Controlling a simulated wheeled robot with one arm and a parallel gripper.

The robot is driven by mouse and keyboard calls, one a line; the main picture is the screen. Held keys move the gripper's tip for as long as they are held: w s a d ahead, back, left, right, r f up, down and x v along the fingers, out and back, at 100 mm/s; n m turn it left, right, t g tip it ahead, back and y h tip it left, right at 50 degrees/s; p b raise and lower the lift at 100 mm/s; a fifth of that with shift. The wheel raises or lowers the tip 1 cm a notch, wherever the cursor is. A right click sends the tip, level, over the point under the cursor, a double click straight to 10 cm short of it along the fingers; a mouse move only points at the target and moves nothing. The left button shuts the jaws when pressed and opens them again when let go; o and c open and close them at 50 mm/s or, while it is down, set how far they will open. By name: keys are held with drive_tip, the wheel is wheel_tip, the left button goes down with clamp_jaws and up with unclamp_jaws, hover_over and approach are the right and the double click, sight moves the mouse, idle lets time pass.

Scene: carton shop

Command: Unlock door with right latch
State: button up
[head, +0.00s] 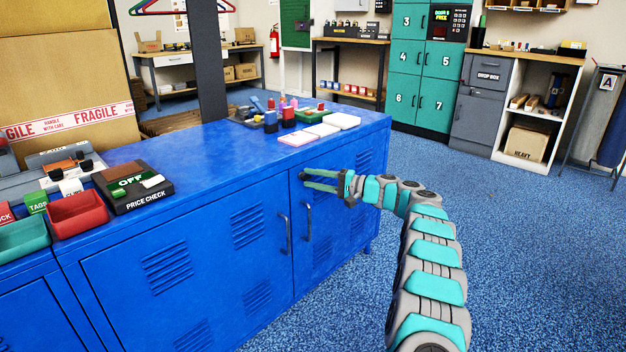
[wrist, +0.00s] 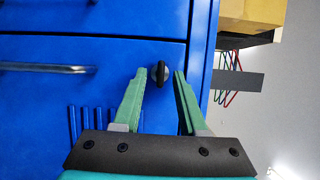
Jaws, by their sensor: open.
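The blue cabinet has two vented doors in the head view, a left door (head: 190,265) and a right door (head: 338,225), with grey bar handles near their meeting edge. In the wrist view, the picture is turned sideways and a small dark round latch knob (wrist: 161,73) sits on the blue door face (wrist: 40,105). My gripper (head: 306,181) reaches the upper part of the right door. In the wrist view my gripper (wrist: 160,75) is open, its green fingertips on either side of the knob; whether they touch it is unclear. The knob cannot be made out in the head view.
The blue cabinet top (head: 200,150) carries a price check box (head: 132,185), a red bin (head: 79,212), pale pads (head: 320,130) and several small items. A door handle (wrist: 45,68) shows in the wrist view. Blue carpet (head: 510,245) is clear to the right.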

drive_tip(key=v, duration=0.7)
drive_tip(key=shift+d+b, duration=0.25)
drive_tip(key=shift+b, duration=0.05)
drive_tip(key=shift+s, duration=0.15)
drive_tip(key=s+a+r+n+g+h, duration=0.1)
drive_tip(key=s+a+r+g, duration=0.15)
drive_tip(key=s, duration=0.45)
drive_tip(key=s+a+r+g+h, duration=0.1)
drive_tip(key=s+a+r, duration=0.25)
drive_tip(key=s, duration=0.35)
drive_tip(key=s+a+n+g+h, duration=0.1)
drive_tip(key=s+n+g+h, duration=0.2)
drive_tip(key=s, duration=1.2)
drive_tip(key=s+d+f+h, duration=0.3)
drive_tip(key=s+d, duration=0.4)
drive_tip(key=s, duration=0.4)
drive_tip(key=s+d+f+h+p, duration=0.1)
drive_tip(key=s+d+f+h, duration=0.3)
drive_tip(key=s+d, duration=0.4)
drive_tip(key=s+d+f+h, duration=0.4)
drive_tip(key=s+d, duration=0.4)
drive_tip(key=s, duration=0.7)
drive_tip(key=shift+s+f+m+h, duration=0.15)
drive_tip(key=shift+s+m+h, duration=0.2)
drive_tip(key=shift+h, duration=0.35)
